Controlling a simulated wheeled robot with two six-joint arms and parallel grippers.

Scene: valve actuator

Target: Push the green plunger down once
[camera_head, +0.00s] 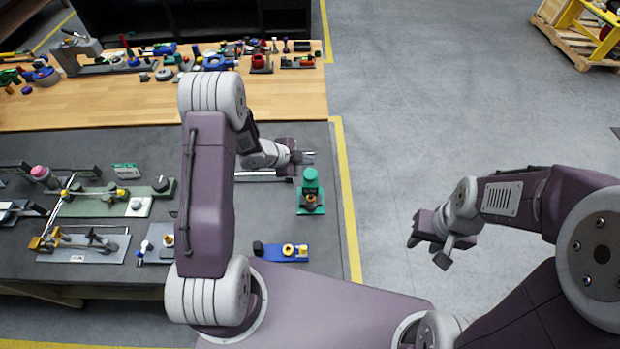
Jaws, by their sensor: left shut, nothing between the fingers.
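The green plunger (310,175) stands upright on a small green base (316,209) near the right edge of the dark grey table. A dark and brass-coloured part shows at the foot of the plunger. My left gripper (308,157) is shut and empty. It appears just beyond the plunger's top in the picture; I cannot tell its height or whether it touches. My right gripper (428,255) hangs over the floor to the right of the table, with its fingers apart and nothing between them.
Several valve and lever fixtures (97,202) fill the table's left side. A wooden bench (100,105) with many tools stands behind.

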